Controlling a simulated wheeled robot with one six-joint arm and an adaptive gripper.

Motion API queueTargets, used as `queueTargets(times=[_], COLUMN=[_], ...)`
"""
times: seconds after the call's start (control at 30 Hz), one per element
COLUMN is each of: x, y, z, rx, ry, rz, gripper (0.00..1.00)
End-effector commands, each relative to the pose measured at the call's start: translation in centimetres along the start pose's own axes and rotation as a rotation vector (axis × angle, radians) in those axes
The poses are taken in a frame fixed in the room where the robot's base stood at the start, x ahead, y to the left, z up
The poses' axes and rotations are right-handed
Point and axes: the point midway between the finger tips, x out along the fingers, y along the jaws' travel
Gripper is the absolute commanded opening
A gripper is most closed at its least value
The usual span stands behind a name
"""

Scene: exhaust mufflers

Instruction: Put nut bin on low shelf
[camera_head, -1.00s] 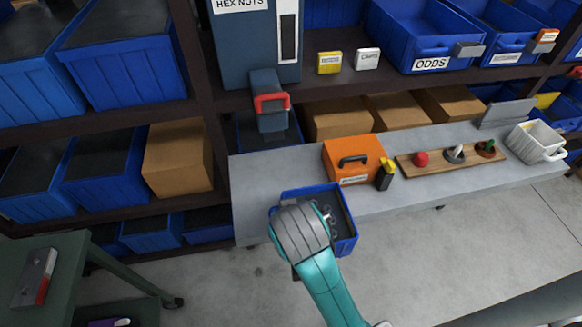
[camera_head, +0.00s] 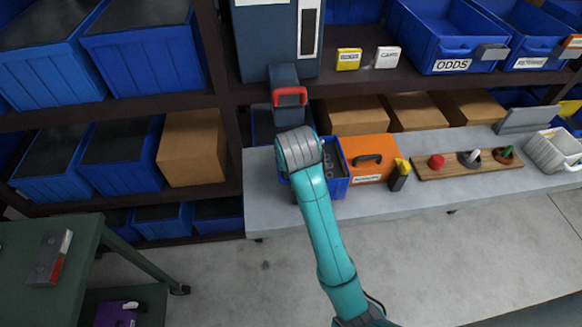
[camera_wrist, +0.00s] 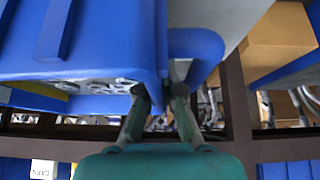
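The nut bin (camera_head: 338,178) is a blue open bin with grey nuts inside. In the head view it is over the grey bench top (camera_head: 262,196), just left of an orange case. I cannot tell whether it touches the bench. In the wrist view the bin (camera_wrist: 90,30) fills the upper left, with nuts showing at its rim. My gripper (camera_wrist: 160,88) has its fingers close together at the bin's blue handle and looks shut on it. In the head view my wrist hides the fingers and part of the bin. Low rack shelves with blue bins (camera_head: 163,222) show at left.
The orange case (camera_head: 370,160) stands right beside the bin, with a wooden board of knobs (camera_head: 465,164) farther right. The hex nut dispenser (camera_head: 288,95) with a red handle overhangs behind my wrist. A green table (camera_head: 60,270) stands at front left. Floor in front is clear.

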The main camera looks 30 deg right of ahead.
Motion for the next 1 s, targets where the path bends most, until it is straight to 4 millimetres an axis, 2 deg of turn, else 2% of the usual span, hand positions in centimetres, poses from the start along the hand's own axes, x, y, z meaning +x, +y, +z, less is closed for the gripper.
queueTargets(times=[0.2, 0.57, 0.6, 0.67, 1.0], x=[2.0, 2.3, 2.3, 2.3, 2.1], y=[-0.1, -0.1, -0.1, -0.1, -0.1], z=[1.4, 1.5, 1.5, 1.5, 1.4], rx=[0.0, 0.0, 0.0, 0.0, 0.0], ry=[0.0, 0.001, 0.001, 0.001, 0.001], rz=[0.0, -0.001, -0.001, -0.001, -0.001], gripper=[0.0, 0.0, 0.15, 0.3, 0.31])
